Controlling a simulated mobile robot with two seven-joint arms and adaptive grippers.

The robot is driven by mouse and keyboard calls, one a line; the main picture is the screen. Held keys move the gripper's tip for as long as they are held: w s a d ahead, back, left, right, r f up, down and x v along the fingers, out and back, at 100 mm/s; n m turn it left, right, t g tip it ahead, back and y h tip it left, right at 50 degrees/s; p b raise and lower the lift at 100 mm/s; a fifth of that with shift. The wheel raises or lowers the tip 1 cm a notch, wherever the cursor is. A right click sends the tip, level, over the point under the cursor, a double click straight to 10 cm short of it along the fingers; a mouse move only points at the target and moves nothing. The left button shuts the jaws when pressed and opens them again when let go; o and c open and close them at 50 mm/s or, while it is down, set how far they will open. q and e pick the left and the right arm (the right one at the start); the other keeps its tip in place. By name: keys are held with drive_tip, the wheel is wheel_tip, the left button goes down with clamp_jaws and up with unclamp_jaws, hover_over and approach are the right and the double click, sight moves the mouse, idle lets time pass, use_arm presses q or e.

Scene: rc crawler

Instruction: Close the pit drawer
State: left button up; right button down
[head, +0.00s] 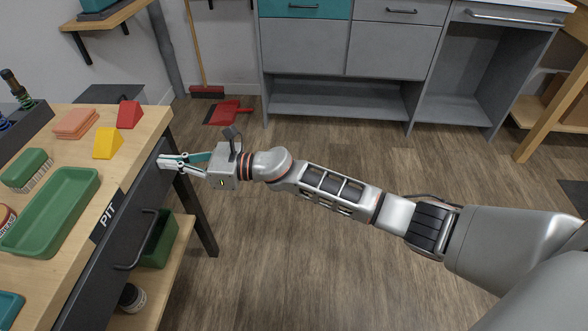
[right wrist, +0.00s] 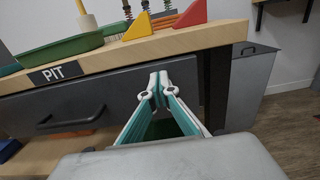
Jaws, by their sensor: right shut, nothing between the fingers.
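The pit drawer (head: 135,205) has a dark grey front under the wooden bench edge, below a black PIT label (head: 105,216). Its dark bar handle (head: 137,240) shows left of my gripper in the right wrist view (right wrist: 72,120). The front looks close to flush with the bench edge; any small gap cannot be told. My right gripper (head: 163,161) is shut and empty. Its fingertips (right wrist: 157,76) are at the drawer front's far end, to the right of the handle in the wrist view; whether they touch it is unclear. My left gripper is out of view.
A green bin (head: 160,240) stands on the lower shelf. Open floor lies to the right.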

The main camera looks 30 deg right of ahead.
drive_tip(key=shift+w+a+r, duration=0.1)
drive_tip(key=shift+w+a, duration=0.35)
drive_tip(key=shift+a, duration=0.15)
drive_tip(key=shift+r, duration=0.1)
